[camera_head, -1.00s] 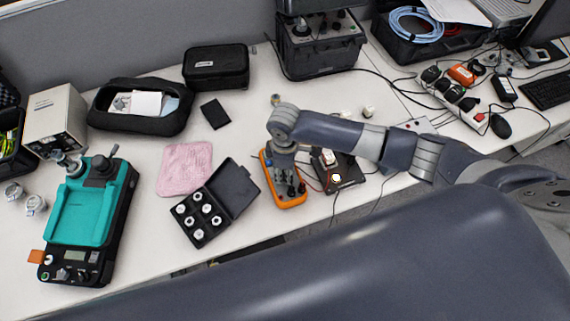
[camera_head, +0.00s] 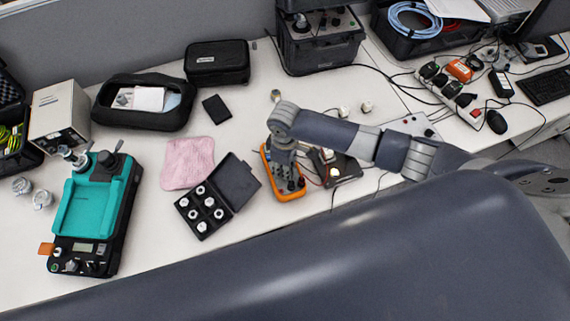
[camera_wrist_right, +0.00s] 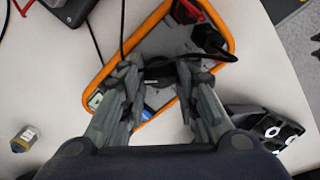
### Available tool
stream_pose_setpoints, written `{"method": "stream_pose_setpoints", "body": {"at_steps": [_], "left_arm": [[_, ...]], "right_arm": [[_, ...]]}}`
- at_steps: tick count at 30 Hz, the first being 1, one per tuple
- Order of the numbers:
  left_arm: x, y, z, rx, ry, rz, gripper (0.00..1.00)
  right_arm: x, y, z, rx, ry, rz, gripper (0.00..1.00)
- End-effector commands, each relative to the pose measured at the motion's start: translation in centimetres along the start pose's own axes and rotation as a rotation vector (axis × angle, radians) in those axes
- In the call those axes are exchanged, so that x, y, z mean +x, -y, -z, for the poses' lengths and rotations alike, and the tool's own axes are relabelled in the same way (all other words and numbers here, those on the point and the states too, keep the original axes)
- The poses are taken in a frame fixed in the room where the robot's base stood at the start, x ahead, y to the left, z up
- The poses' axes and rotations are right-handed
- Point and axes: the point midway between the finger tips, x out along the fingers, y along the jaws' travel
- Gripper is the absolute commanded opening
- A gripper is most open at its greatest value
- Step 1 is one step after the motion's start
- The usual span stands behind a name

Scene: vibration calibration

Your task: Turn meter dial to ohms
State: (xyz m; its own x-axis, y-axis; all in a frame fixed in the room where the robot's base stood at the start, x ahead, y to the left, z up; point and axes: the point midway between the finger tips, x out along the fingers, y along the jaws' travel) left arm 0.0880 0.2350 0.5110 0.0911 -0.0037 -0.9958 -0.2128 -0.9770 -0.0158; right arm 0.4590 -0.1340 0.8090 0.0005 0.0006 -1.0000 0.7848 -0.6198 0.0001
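The meter (camera_head: 268,161), grey with an orange rim, lies on the white table at mid-picture in the head view. In the right wrist view its orange edge (camera_wrist_right: 228,35) shows, with red and black plugs at its far end. My right gripper (camera_head: 289,180) is above the meter and hides most of its face. In the wrist view the gripper (camera_wrist_right: 165,68) has its two fingers apart, one on each side of the dark dial area (camera_wrist_right: 158,70). A black cable crosses there. The dial's pointer and markings cannot be read. My left gripper is not in view.
A black case with white parts (camera_head: 236,184) stands open left of the meter. A black device (camera_head: 346,168) with wires is close on its right. A pink cloth (camera_head: 188,163) and a teal machine (camera_head: 90,208) lie further left. The table's front edge is near.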

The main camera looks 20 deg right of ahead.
Motion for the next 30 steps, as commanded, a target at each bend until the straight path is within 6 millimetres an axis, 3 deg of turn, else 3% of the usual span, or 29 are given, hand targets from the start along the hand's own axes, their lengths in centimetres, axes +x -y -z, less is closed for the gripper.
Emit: {"method": "stream_pose_setpoints", "body": {"at_steps": [3,16,30], "left_arm": [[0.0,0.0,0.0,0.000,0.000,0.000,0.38],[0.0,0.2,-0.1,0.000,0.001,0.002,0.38],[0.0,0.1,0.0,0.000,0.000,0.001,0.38]], "right_arm": [[0.0,0.0,0.1,-0.001,-0.001,0.000,0.49],[-0.9,-0.1,0.1,-0.001,-0.001,0.000,0.49],[-9.8,0.0,0.1,-0.002,-0.003,-0.001,0.49]]}}
